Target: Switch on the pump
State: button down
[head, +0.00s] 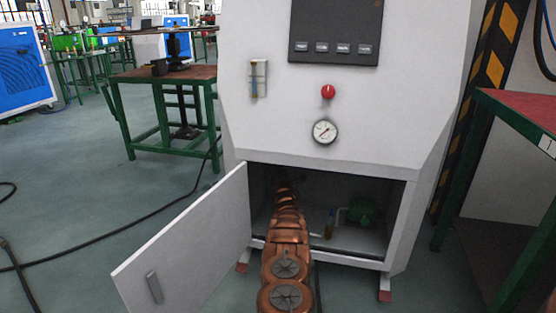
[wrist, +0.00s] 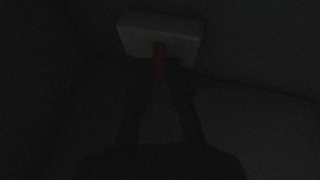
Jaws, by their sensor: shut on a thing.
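My arm reaches through the open door of the white cabinet (head: 270,120) into its dark lower compartment. In the wrist view, which is very dark, my gripper (wrist: 160,82) is shut on an orange-brown lever (wrist: 159,58). The lever sticks out from a pale switch box (wrist: 135,36) on a dark surface. Both fingers reach up to the lever, one on each side. In the head view my arm hides the lever and box. A green pump (head: 362,211) sits on the compartment floor to the right of my arm.
The cabinet door (head: 190,245) stands open to the left. A red knob (head: 328,92) and a gauge (head: 325,131) are on the front above the opening. A green-legged table (head: 165,75) is at the left, another (head: 520,115) at the right. A black cable (head: 120,230) crosses the floor.

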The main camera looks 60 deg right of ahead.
jog(key=r+m+g+y+p, duration=0.1)
jog(key=g+y+p, duration=0.1)
jog(key=p, duration=0.4)
jog(key=shift+a+r, duration=0.1)
jog(key=shift+r, duration=0.3)
jog(key=shift+f, duration=0.1)
jog(key=c, duration=1.2)
grip_release()
jog(key=shift+s, duration=0.1)
jog(key=shift+o, duration=0.2)
jog(key=shift+a, duration=0.1)
